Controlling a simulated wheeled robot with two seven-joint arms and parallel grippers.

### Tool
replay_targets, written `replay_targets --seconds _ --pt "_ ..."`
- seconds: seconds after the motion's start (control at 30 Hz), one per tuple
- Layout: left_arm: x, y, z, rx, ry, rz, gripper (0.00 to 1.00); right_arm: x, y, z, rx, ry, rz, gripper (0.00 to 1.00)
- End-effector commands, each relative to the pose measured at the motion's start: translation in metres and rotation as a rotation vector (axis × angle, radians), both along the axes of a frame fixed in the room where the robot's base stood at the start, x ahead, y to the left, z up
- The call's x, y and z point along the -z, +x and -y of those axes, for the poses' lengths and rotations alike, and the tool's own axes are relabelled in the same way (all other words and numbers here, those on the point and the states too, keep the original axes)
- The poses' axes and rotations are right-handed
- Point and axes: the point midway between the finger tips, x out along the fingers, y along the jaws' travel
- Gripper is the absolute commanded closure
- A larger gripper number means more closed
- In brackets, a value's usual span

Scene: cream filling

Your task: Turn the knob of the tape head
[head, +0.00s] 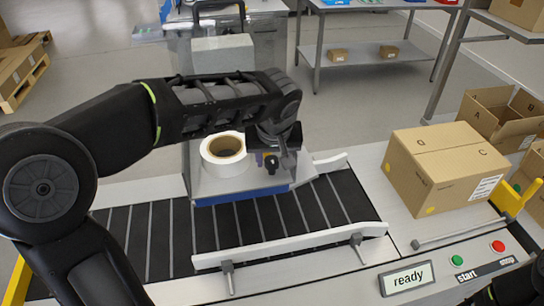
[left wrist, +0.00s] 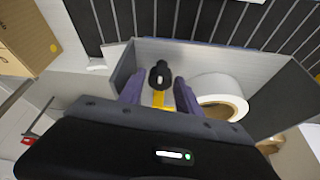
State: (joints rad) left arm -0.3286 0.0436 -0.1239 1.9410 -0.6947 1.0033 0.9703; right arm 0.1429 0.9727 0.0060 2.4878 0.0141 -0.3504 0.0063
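The tape head is a grey metal housing with a blue lower edge (head: 240,196) above the conveyor, holding a white tape roll (head: 224,155). Its black knob (head: 271,165) sits right of the roll, partly hidden by my left gripper in the head view. In the left wrist view the knob (left wrist: 160,75) stands upright on a yellow part, between the two purple fingers. My left gripper (left wrist: 158,88) is open, one finger on each side of the knob, with visible gaps. The tape roll (left wrist: 220,97) is close beside the right finger.
The black roller conveyor (head: 150,240) runs under the tape head, with a white guide rail (head: 290,247) in front. A closed carton (head: 445,165) stands on the right table. A "ready" display (head: 407,279) and start and stop buttons are at the front right. An open box (head: 500,115) is behind.

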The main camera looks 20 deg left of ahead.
Motion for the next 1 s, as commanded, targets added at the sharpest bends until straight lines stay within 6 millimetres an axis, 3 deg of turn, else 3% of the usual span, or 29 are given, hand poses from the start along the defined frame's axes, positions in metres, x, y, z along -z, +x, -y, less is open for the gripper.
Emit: replay_targets --seconds 0.47,1.0 --pt "-0.0005 0.0 0.0 0.0 0.0 0.0 1.0 -0.0001 0.0 -0.0001 0.0 0.0 0.0 1.0" --pt "0.0003 -0.0004 -0.001 0.065 -0.001 0.0 1.0 0.0043 0.0001 -0.0005 -0.001 0.001 0.001 1.0"
